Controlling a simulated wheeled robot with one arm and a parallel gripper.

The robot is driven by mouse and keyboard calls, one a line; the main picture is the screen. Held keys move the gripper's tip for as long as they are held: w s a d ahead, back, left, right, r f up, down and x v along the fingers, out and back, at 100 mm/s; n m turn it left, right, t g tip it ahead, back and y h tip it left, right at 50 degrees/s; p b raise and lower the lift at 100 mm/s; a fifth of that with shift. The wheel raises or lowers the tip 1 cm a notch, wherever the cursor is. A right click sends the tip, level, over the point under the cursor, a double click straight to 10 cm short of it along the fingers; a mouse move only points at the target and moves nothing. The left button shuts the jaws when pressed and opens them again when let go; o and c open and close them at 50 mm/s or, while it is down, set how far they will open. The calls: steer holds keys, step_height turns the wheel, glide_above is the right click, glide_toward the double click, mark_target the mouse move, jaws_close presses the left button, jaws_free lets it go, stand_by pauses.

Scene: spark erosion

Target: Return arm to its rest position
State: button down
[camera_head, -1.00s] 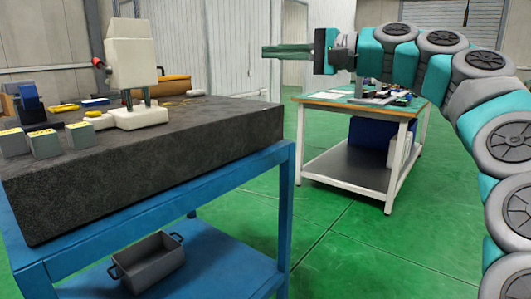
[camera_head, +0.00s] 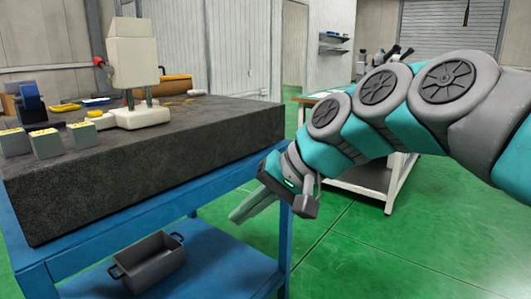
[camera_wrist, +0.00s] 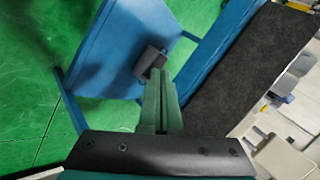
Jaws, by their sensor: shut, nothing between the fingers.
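My gripper (camera_head: 252,203) is shut and empty. In the head view it points down and to the left, in front of the right edge of the blue table (camera_head: 225,183). In the wrist view my gripper's fingers (camera_wrist: 160,85) lie together, and their tips appear close to the grey bin in the picture; whether they touch it cannot be told. My arm comes in from the right side of the head view, bent downward to the gripper.
A dark granite slab (camera_head: 190,150) lies on the blue table, carrying a cream instrument (camera_head: 131,65) and several small grey blocks (camera_head: 46,143). A grey bin (camera_head: 150,262) sits on the lower shelf. A workbench (camera_head: 352,185) stands behind my arm. Green floor (camera_head: 375,255) is open at lower right.

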steer(key=s+d+f+g+h, duration=0.2)
steer(key=s+d+f+h, duration=0.2)
steer(key=s+d+f, duration=0.5)
steer(key=s+d+f+g+h, duration=0.2)
steer(key=s+d+f+h, duration=0.2)
steer(key=s+d+f, duration=0.5)
steer(key=s+f, duration=0.4)
steer(key=f, duration=0.3)
steer(key=shift+s+d+g, duration=0.25)
steer(key=shift+d+g, duration=0.05)
